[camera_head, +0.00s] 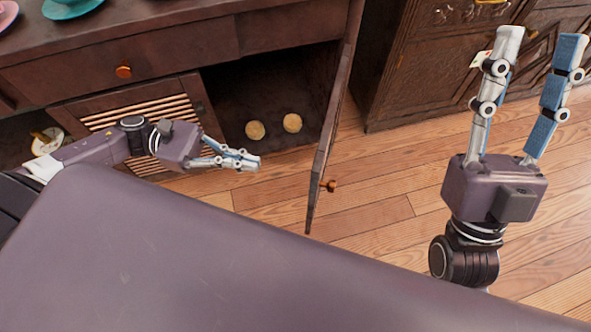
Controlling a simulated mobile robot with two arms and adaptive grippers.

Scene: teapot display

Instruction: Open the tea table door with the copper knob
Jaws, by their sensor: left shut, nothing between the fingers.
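The dark wooden tea table (120,48) stands at the upper left. Its door (334,125) is swung open and seen nearly edge-on, with a copper knob (329,186) on its right face. Behind the door is an open compartment holding two round pale items (256,130) (292,122). My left gripper (256,161) is shut and empty, in front of the open compartment, left of the door and apart from the knob. My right gripper (537,55) is open and empty, pointing up, well to the right of the door.
A drawer with an orange-copper knob (124,71) is above a slatted panel (140,112). Cups and saucers (70,22) stand on the table top. A dark carved cabinet (430,70) stands at the back right. Wooden floor (375,185) is clear between the door and my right gripper.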

